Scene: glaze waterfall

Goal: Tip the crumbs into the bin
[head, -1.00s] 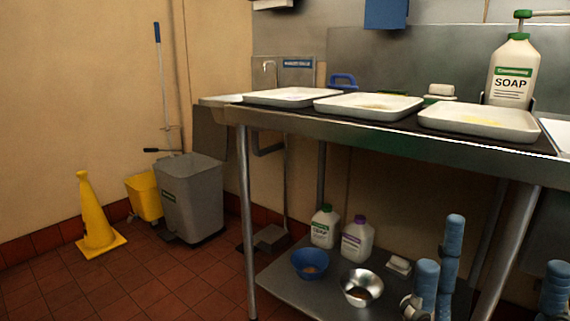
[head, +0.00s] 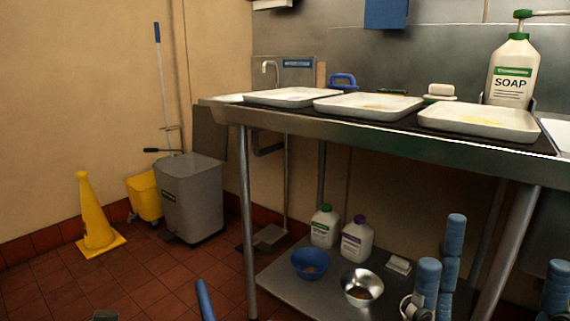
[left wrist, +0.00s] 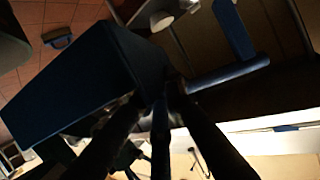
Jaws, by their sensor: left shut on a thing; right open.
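A grey bin (head: 190,198) stands on the floor at left in the head view. I cannot tell whether its top is open. In the left wrist view my left gripper (left wrist: 160,105) is shut on the blue handle of a dark blue, box-like pan (left wrist: 95,80). A blue bar (head: 205,300), seemingly part of what I hold, enters the head view at the bottom. The pan's inside is hidden, and I see no crumbs. My right gripper (head: 412,306) is low at right in the head view, beside the lower shelf, open and partly cut off.
A yellow cone (head: 97,215) and yellow bucket (head: 144,197) stand left of the bin. The steel table (head: 400,137) bears several white trays. Its lower shelf (head: 300,295) has bottles, a blue bowl (head: 310,264) and a steel bowl (head: 361,287). Floor before the bin is clear.

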